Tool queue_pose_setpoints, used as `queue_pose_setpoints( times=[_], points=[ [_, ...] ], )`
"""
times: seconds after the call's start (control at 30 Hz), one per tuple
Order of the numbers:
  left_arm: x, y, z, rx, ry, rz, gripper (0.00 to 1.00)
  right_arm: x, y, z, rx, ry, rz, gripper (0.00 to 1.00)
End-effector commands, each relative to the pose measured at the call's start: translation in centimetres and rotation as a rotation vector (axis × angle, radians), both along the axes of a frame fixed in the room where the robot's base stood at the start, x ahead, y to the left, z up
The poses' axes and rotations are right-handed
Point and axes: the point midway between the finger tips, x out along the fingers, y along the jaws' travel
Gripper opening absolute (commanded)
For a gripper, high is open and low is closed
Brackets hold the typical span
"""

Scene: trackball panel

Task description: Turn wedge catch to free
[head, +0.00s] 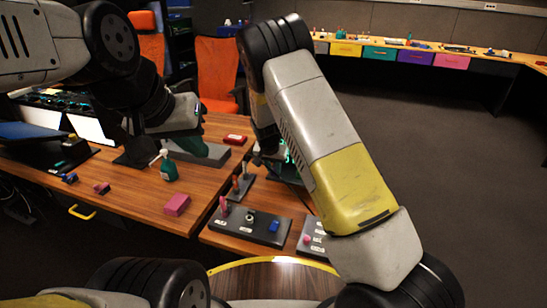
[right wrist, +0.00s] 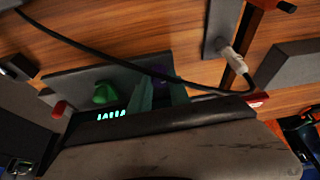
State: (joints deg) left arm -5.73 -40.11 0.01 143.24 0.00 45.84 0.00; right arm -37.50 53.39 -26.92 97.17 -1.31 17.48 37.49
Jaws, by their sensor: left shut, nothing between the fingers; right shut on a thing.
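In the right wrist view a dark panel (right wrist: 70,85) carries a green knob-like part (right wrist: 103,93), a lit green readout (right wrist: 111,114) and a red part (right wrist: 59,109). My right gripper (right wrist: 163,92) is at this panel, its greenish fingers shut around a small purple part (right wrist: 159,74), mostly hidden. I cannot tell for sure which part is the wedge catch. In the head view my right gripper (head: 266,150) is partly behind my forearm, beside the panel's green glow (head: 289,157). My left gripper (head: 186,112) is shut and empty, above the left table.
A black cable (right wrist: 120,62) crosses above the panel in the right wrist view. In the head view a green spray bottle (head: 168,167), a pink block (head: 177,204) and a switch board (head: 240,224) stand on the wooden tables. Orange chairs (head: 215,70) are behind.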

Motion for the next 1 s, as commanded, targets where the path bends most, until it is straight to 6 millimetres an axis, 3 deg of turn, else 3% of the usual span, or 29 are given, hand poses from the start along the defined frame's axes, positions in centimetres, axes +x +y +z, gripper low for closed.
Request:
queue_pose_setpoints(
  times=[1.0],
  points=[
    [0.0, 0.0, 0.0, 0.0, 0.0, 0.0, 0.0, 0.22, -0.7, 0.05, 0.002, -0.003, 0.901, 0.0]
  ],
)
